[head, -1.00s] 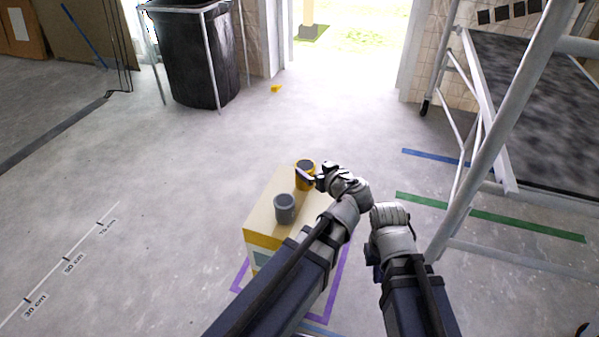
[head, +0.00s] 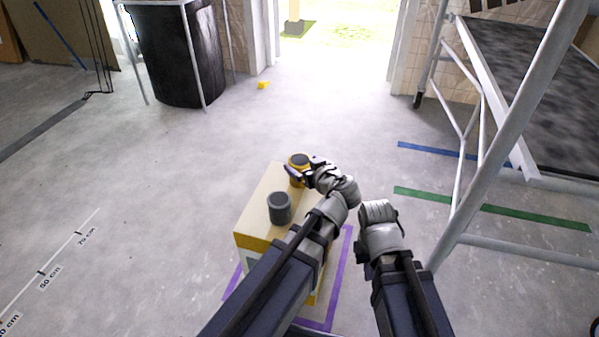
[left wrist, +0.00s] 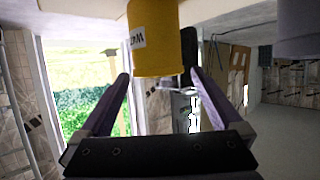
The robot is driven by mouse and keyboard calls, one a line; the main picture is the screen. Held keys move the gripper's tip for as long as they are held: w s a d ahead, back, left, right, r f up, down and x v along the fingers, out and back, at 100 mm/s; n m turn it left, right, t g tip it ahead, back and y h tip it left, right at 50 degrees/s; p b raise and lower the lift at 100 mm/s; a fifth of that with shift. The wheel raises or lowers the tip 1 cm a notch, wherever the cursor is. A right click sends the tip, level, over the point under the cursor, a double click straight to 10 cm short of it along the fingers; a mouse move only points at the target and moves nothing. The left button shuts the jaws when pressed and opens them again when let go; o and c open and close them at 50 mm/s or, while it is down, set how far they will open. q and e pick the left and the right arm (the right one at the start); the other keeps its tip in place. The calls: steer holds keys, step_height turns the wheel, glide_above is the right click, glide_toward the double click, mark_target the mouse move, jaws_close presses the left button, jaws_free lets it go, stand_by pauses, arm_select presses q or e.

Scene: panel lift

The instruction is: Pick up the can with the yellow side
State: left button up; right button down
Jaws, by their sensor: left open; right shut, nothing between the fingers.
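The yellow can (head: 299,161) with a dark grey top stands upright at the far end of the box top (head: 262,200). A plain grey can (head: 279,208) stands nearer on the same box. My left gripper (head: 301,173) is open at the yellow can, its fingers partly hiding the can's side. In the left wrist view the yellow can (left wrist: 155,40) with a white label shows between the two spread finger tips (left wrist: 158,76); I cannot tell whether they touch it. The grey can (left wrist: 303,30) is at the upper right there. My right gripper (head: 361,252) is shut and empty, right of the box.
Purple tape (head: 341,283) marks the floor around the box. A scaffold frame (head: 487,130) stands at the right, with blue and green floor tape (head: 490,208) near it. A black bin (head: 180,55) stands at the back left. The floor left of the box is clear.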

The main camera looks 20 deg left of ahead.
mark_target(296, 158)
arm_select(q)
steer(key=shift+b+x, duration=1.15)
steer(key=shift+x, duration=2.2)
steer(key=shift+d, duration=0.15)
steer(key=c, duration=1.4)
steer(key=shift+r, duration=0.1)
step_height(296, 158, up, 10)
steer(key=p, duration=1)
